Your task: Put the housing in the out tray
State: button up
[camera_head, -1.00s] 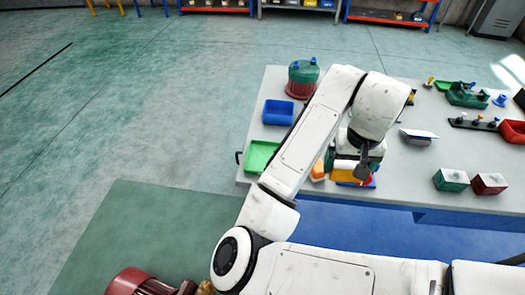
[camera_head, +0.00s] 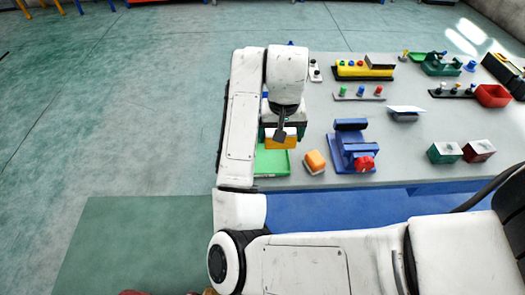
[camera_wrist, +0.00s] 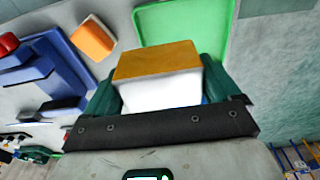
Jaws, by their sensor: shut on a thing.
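A block with an orange-yellow face and white sides, which I take as the housing (camera_head: 283,142), is held in my gripper (camera_head: 282,130). In the wrist view the housing (camera_wrist: 155,62) sits between the two dark green fingers, which are shut on it. A shallow green tray (camera_head: 272,166) lies at the table's near left corner. It also shows just beyond the housing in the wrist view (camera_wrist: 190,22). The housing appears above the tray's far part; its height over it is hard to tell. No label shows which tray is the out tray.
An orange block on a pale base (camera_head: 315,161) lies right of the green tray. A blue vise-like fixture (camera_head: 350,150) with a red part stands further right. Green and red boxes (camera_head: 445,153) are near the front edge. My arm hides much of the table's left side.

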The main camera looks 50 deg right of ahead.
jog(key=w+f, duration=0.2)
jog(key=f, duration=0.1)
jog(key=w+a+f, duration=0.1)
jog(key=f, duration=0.1)
jog(key=shift+w, duration=0.4)
jog(key=f, duration=0.2)
jog(key=shift+w+f, duration=0.35)
jog(key=shift+f, duration=0.55)
jog(key=shift+f, duration=0.2)
jog(key=o, duration=1)
jog(key=shift+r, duration=0.1)
jog(key=r, duration=0.8)
jog(key=s+a+r+p, duration=0.1)
jog(key=r, duration=0.3)
jog(key=shift+a+r, duration=0.1)
